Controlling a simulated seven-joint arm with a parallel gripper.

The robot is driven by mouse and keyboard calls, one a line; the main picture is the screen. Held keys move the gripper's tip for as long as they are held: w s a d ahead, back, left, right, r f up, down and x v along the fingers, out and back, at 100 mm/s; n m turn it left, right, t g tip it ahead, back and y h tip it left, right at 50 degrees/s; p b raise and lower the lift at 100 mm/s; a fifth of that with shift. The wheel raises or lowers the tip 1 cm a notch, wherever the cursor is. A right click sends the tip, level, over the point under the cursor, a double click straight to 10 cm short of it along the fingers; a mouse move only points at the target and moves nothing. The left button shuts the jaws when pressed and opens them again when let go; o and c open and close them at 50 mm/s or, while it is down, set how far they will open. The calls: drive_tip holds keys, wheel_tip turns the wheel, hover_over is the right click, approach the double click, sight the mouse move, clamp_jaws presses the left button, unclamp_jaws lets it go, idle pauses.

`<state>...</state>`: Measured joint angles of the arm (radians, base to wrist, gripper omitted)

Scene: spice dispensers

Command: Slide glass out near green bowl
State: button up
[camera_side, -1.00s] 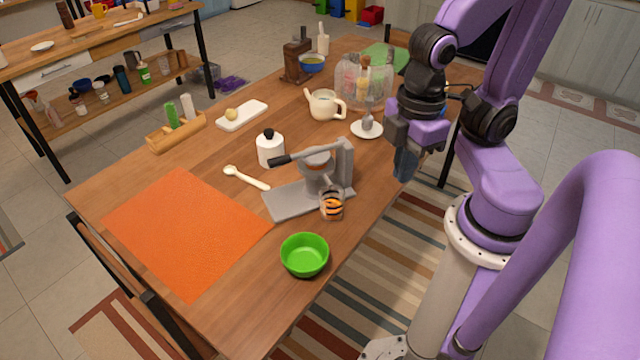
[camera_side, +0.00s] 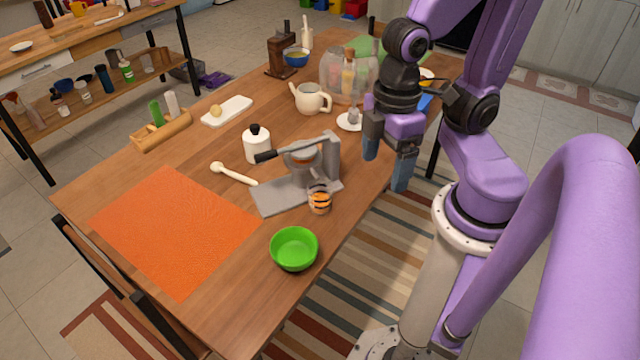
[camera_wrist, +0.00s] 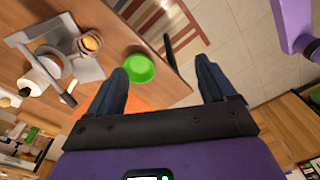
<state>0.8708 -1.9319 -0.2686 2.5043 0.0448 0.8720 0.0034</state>
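The green bowl (camera_side: 294,248) sits near the table's right-hand edge in the side view, and it also shows in the wrist view (camera_wrist: 139,68). A small glass with orange and dark stripes (camera_side: 320,202) stands at the right end of the grey press (camera_side: 290,193), just behind the bowl. The glass also shows in the wrist view (camera_wrist: 90,42), beside the press. My gripper (camera_side: 386,168) is open and empty, above the table's right edge, to the right of the glass and apart from it. In the wrist view its two fingers (camera_wrist: 162,78) are spread wide.
The press's lever arm (camera_side: 290,150) reaches left toward a white jar (camera_side: 257,146). A white spoon (camera_side: 234,173) and an orange mat (camera_side: 172,232) lie to the left. A teapot (camera_side: 310,98) and a glass-domed carousel (camera_side: 348,78) stand behind. The table around the bowl is bare.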

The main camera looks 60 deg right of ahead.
drive_tip(key=shift+o, duration=0.5)
drive_tip(key=w+a+f+m+y, duration=0.1)
drive_tip(key=w+a+f+m, duration=0.2)
drive_tip(key=w+f+m, duration=0.1)
drive_tip(key=shift+w+a+f+m+g, duration=0.2)
drive_tip(key=shift+w+a+m+g, duration=0.15)
drive_tip(key=shift+w+m, duration=0.4)
drive_tip(key=m+t+h, duration=0.2)
drive_tip(key=m+h, duration=0.1)
drive_tip(key=m, duration=1.5)
hover_over(320, 198)
drive_tip(key=w+d, duration=0.1)
drive_tip(key=d, duration=0.1)
wheel_tip(320, 198, down, 14)
drive_tip(key=shift+w+d+n, duration=0.1)
drive_tip(key=shift+w+n, duration=0.05)
drive_tip(key=shift+n, duration=0.1)
drive_tip(key=shift+f, duration=0.1)
drive_tip(key=shift+w+d+f, duration=0.1)
drive_tip(key=shift+f, duration=1.1)
drive_tip(key=shift+w+d+f, duration=0.1)
drive_tip(key=shift+d+f, duration=0.05)
drive_tip(key=shift+f, duration=1.05)
drive_tip(key=shift+w+d+f, duration=0.1)
drive_tip(key=shift+f, duration=1.1)
drive_tip(key=shift+a, duration=0.1)
drive_tip(key=c, duration=1.3)
